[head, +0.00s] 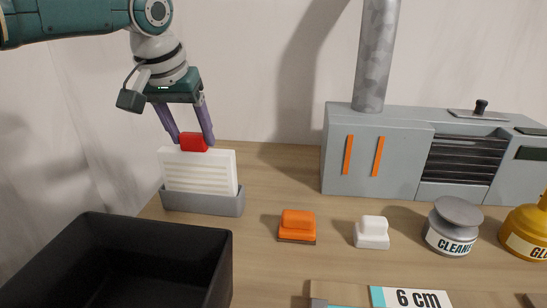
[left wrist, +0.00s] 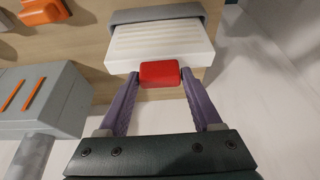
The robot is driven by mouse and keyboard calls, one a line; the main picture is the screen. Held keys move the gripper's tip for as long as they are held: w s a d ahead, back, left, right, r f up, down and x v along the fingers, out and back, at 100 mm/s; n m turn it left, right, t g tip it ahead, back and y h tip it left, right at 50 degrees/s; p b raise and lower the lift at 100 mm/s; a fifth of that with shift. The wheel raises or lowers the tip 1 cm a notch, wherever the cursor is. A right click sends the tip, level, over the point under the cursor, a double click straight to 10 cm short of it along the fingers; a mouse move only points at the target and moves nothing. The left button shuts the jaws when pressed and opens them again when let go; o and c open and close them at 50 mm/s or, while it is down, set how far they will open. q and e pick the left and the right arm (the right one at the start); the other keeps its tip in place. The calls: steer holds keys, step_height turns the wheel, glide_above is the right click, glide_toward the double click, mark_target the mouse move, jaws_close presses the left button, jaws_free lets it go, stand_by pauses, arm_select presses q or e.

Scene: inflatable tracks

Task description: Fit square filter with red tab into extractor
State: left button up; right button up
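The white square filter (head: 197,171) with pale slats stands upright in a grey holder (head: 203,203) at the left of the table. Its red tab (head: 194,142) is on its top edge. My left gripper (head: 195,141) comes down from above with purple fingers, one on each side of the tab. In the left wrist view the fingertips (left wrist: 160,76) lie against the sides of the red tab (left wrist: 160,73), with no clear gap. The grey extractor (head: 376,152) stands at the back right, with a dark louvred opening (head: 468,158). My right gripper is not in view.
A black bin (head: 170,232) is at the front left. An orange block (head: 297,224), a white block (head: 371,231), a grey cleaner pot (head: 452,228) and a yellow bottle (head: 526,232) stand in front of the extractor. A "6 cm" label (head: 410,298) lies at the front.

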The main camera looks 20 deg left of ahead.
arm_select(q)
jaws_close()
stand_by(0.3)
stand_by(0.4)
